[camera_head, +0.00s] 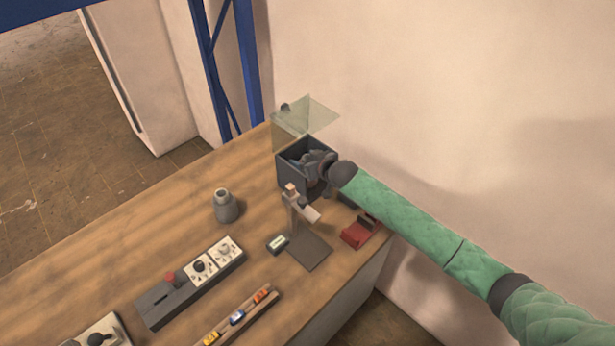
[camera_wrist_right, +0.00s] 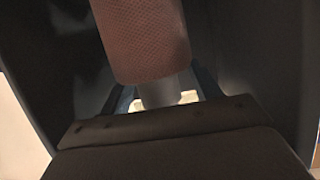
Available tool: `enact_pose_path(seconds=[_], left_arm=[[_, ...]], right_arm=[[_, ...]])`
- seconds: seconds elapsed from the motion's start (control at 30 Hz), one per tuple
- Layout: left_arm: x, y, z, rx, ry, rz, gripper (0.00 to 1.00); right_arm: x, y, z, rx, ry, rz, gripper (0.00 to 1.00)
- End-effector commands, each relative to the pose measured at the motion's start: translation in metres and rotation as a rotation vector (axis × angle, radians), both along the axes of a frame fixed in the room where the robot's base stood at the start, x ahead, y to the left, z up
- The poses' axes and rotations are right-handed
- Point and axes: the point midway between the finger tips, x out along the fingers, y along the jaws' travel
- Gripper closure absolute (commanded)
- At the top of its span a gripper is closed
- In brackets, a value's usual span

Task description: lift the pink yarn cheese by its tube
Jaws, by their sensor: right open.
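The pink yarn cheese (camera_wrist_right: 143,40) is a dull pink cylinder with a woven surface, filling the upper middle of the right wrist view. Its grey tube (camera_wrist_right: 160,93) sticks out of its lower end. My right gripper (camera_wrist_right: 164,96) is open, with a dark finger on each side of the tube and gaps between. In the head view my right gripper (camera_head: 318,167) reaches into the open dark box (camera_head: 291,178) at the back of the bench. The cheese is hidden there by the gripper and box wall. My left gripper is not in view.
A raised clear lid (camera_head: 308,118) stands above the box. In front are a small stand (camera_head: 308,251), a red block (camera_head: 358,232) and a grey flask (camera_head: 226,208). A switch panel (camera_head: 190,284) and a tray of small coloured parts (camera_head: 238,316) lie nearer. A wall is right.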

Motion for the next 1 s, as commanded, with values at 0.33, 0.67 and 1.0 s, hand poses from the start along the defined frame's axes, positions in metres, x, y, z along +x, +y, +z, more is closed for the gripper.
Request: enact_pose_path(seconds=[0.33,0.67,1.0], left_arm=[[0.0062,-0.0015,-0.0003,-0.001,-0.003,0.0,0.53],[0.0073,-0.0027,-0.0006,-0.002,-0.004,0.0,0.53],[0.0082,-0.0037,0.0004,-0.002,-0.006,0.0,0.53]], right_arm=[[0.0048,0.0027,-0.0014,0.0,0.0,-0.001,0.43],[0.0042,0.0027,-0.0026,-0.002,0.001,-0.001,1.0],[0.0041,0.0024,-0.0028,-0.002,0.004,-0.001,1.0]])
